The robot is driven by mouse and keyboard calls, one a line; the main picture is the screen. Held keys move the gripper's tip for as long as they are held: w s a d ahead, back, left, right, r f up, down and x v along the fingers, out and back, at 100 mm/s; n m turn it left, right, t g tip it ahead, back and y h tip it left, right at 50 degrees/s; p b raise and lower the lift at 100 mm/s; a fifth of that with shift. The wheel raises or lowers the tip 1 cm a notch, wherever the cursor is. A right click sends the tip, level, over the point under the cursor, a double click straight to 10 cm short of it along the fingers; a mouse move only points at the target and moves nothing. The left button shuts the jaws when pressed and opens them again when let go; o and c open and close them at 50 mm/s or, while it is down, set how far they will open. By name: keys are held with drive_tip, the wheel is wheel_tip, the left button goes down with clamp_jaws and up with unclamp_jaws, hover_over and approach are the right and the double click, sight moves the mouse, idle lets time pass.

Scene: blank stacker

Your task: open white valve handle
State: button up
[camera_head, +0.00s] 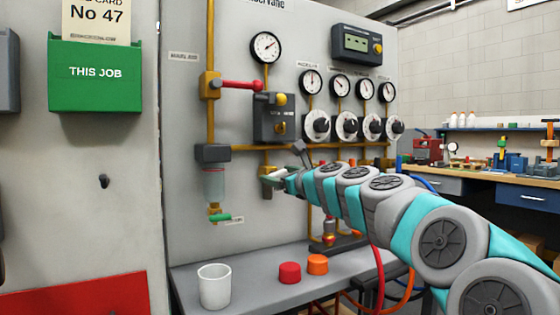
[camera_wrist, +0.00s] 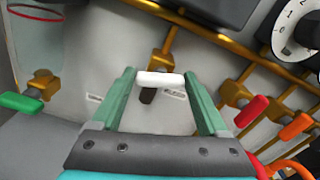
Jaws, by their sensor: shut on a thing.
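The white valve handle (camera_wrist: 160,78) lies crosswise on a brass valve (camera_wrist: 158,62) below a horizontal brass pipe in the wrist view. My gripper (camera_wrist: 159,77) has one green finger at each end of the handle and is shut on it. In the head view my gripper (camera_head: 275,177) reaches the brass fitting under the grey box on the panel. The handle is mostly hidden there by the fingers, and its contact with them is too small to make out.
A green handle (camera_wrist: 21,102) is to the left, red (camera_wrist: 251,110) and orange (camera_wrist: 297,126) handles to the right. A red lever (camera_head: 240,85) is above. A white cup (camera_head: 214,287), red cap (camera_head: 289,273) and orange cap (camera_head: 317,264) stand on the grey shelf (camera_head: 252,288) below.

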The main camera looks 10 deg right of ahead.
drive_tip(key=n, duration=0.3)
drive_tip(key=shift+a+f, duration=0.1)
drive_tip(key=n+b, duration=0.1)
drive_tip(key=n, duration=0.3)
drive_tip(key=shift+f, duration=0.1)
drive_tip(key=n+b, duration=0.3)
drive_tip(key=n, duration=0.2)
drive_tip(key=shift+f+n, duration=0.1)
drive_tip(key=shift+n, duration=0.2)
drive_tip(key=shift+n+b, duration=0.7)
drive_tip(key=shift+n, duration=0.4)
drive_tip(key=shift+a, duration=0.1)
drive_tip(key=o, duration=1.2)
drive_tip(key=shift+o, duration=0.2)
